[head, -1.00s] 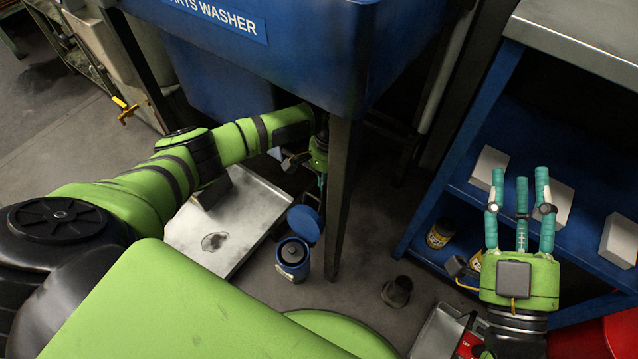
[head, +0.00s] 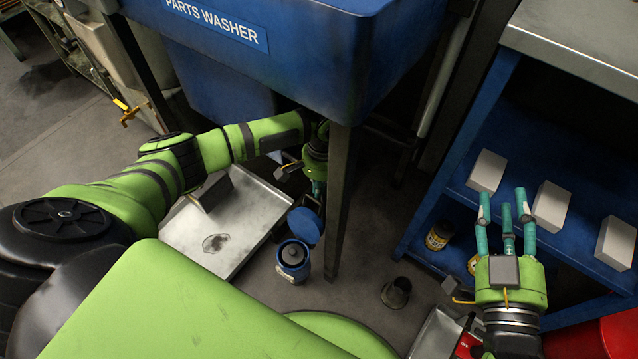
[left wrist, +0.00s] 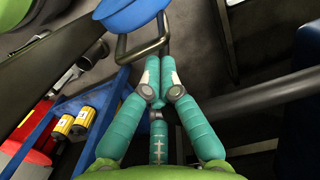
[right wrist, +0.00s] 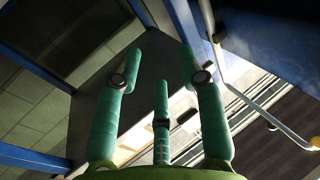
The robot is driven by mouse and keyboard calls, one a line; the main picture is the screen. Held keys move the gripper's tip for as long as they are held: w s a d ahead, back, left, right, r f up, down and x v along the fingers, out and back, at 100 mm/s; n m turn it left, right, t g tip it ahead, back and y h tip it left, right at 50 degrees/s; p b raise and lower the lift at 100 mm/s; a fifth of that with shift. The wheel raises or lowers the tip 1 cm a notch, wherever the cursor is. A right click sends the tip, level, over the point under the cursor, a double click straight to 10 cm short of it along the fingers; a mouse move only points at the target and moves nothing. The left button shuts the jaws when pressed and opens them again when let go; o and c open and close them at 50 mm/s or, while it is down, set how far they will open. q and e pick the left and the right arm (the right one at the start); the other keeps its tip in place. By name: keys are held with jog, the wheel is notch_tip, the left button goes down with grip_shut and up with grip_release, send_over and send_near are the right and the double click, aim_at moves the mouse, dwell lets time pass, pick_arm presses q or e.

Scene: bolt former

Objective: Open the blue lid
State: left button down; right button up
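The blue lid (head: 304,225) stands raised and tilted at the back of a small blue can (head: 293,262), whose dark top is exposed. In the left wrist view, the lid (left wrist: 135,12) is at the top, with a dark bar-like handle (left wrist: 122,48) below it. My left gripper (head: 318,190) is just behind the lid, by the table leg. Its two long fingertips (left wrist: 160,62) are together, close to the handle; nothing is clearly held between them. My right gripper (head: 504,200) is open and empty before the blue shelf; its fingers (right wrist: 161,60) are spread.
The parts washer (head: 250,50) hangs above, with its dark leg (head: 340,200) right of the lid. A metal tray (head: 215,235) lies left of the can. A dark cup (head: 396,292) stands on the floor. White boxes (head: 551,206) stand on the blue shelf (head: 590,265).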

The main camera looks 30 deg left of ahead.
aim_at(310, 208)
pick_arm(q)
jog(key=s+p, duration=0.1)
jog(key=p, duration=0.2)
jog(key=s+r+t+p, duration=0.1)
jog(key=p, duration=0.2)
jog(key=shift+s+a+r+p, duration=0.1)
jog(key=shift+a+r+p, duration=0.05)
jog(key=shift+p, duration=0.15)
jog(key=shift+s+a+p, duration=0.1)
jog(key=shift+s+p, duration=0.5)
jog(key=shift+p, duration=0.4)
pick_arm(e)
jog(key=s+d+f+g+h, duration=0.1)
jog(key=s+d+f+g, duration=0.2)
jog(key=f, duration=0.7)
jog(key=s+d+f+m+g+h, duration=0.1)
jog(key=s+d+f+g+h, duration=0.1)
jog(key=s+f+g, duration=0.4)
jog(key=s+d+f+m+g+h, duration=0.1)
jog(key=s+d+f+g, duration=0.3)
jog(key=f, duration=1)
jog(key=shift+s+f+g+h, duration=0.35)
jog(key=shift+s+g+h, duration=0.35)
jog(key=shift+g, duration=0.5)
pick_arm(q)
notch_tip(310, 208, up, 7)
jog(key=shift+r, duration=0.2)
pick_arm(e)
jog(key=shift+s, duration=0.1)
